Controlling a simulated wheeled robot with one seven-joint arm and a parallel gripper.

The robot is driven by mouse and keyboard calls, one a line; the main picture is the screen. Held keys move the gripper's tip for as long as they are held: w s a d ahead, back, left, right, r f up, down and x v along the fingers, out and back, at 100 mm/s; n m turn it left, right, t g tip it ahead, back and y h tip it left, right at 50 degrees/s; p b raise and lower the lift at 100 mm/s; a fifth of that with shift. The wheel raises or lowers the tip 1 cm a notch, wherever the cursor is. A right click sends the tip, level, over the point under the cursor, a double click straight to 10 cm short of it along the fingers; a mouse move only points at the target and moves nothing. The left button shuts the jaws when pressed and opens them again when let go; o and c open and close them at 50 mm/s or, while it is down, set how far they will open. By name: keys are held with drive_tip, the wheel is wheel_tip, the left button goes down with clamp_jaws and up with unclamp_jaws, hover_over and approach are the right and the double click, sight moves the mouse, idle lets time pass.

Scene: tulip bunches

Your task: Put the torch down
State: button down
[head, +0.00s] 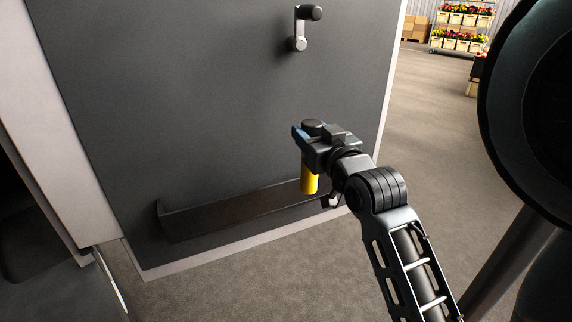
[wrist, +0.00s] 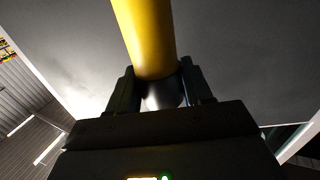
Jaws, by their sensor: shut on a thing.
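The torch (head: 310,175) has a yellow body and a dark top end. My gripper (head: 305,136) is shut on it near its dark upper part. The torch hangs roughly upright, in front of the dark grey panel and over or near the right part of a long dark ledge (head: 235,212). I cannot tell whether its lower end touches the ledge. In the wrist view the yellow torch body (wrist: 146,38) rises between the two fingers (wrist: 160,90), and part of its end is hidden by my gripper.
The grey panel (head: 200,110) carries a crank-like handle (head: 300,28) above my gripper. A small fitting (head: 331,201) shows near the ledge's right end. The floor to the right (head: 440,140) is open. Flower racks (head: 462,28) and cardboard boxes (head: 415,27) stand far behind.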

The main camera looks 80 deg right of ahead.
hover_over(282, 148)
drive_tip(key=v, duration=0.3)
drive_tip(key=shift+s+a+f+p, duration=0.1)
drive_tip(key=shift+s+a+p, duration=0.1)
drive_tip(key=shift+p, duration=0.25)
wheel_tip(282, 148, down, 6)
drive_tip(key=shift+s+r+b, duration=0.1)
drive_tip(key=shift+r+b, duration=0.1)
drive_tip(key=shift+b, duration=0.2)
wheel_tip(282, 148, down, 5)
drive_tip(key=shift+a+r+b, duration=0.1)
drive_tip(key=shift+r+b, duration=0.1)
drive_tip(key=shift+b, duration=0.2)
drive_tip(key=shift+f, duration=0.65)
drive_tip(key=shift+c, duration=2.4)
unclamp_jaws()
